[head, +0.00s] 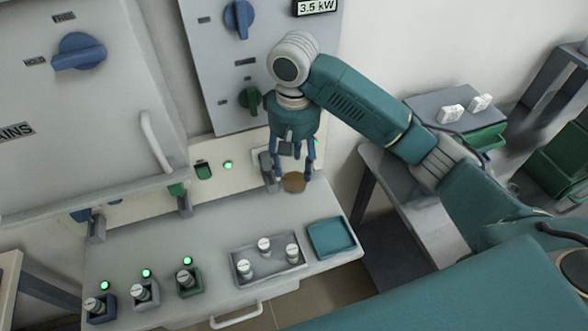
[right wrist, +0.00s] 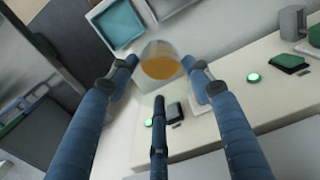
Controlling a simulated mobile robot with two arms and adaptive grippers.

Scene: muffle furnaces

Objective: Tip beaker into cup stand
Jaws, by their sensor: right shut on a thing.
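My right gripper (head: 291,172) points down over the back right of the bench and is shut on a beaker (head: 294,183) of orange-brown liquid. A blue stand (head: 101,310), a grey stand (head: 145,294) and a green stand (head: 189,283) stand at the bench's left front, each with a small white-topped vessel. I cannot tell which one is the cup stand. My left gripper is not in view.
A grey tray (head: 263,276) holds three small white-topped vessels. A teal tray (head: 331,238) lies empty to its right. Furnace panels with a blue knob (head: 80,51) and a green knob (head: 250,99) rise behind the bench. Bare bench top lies between the beaker and the trays.

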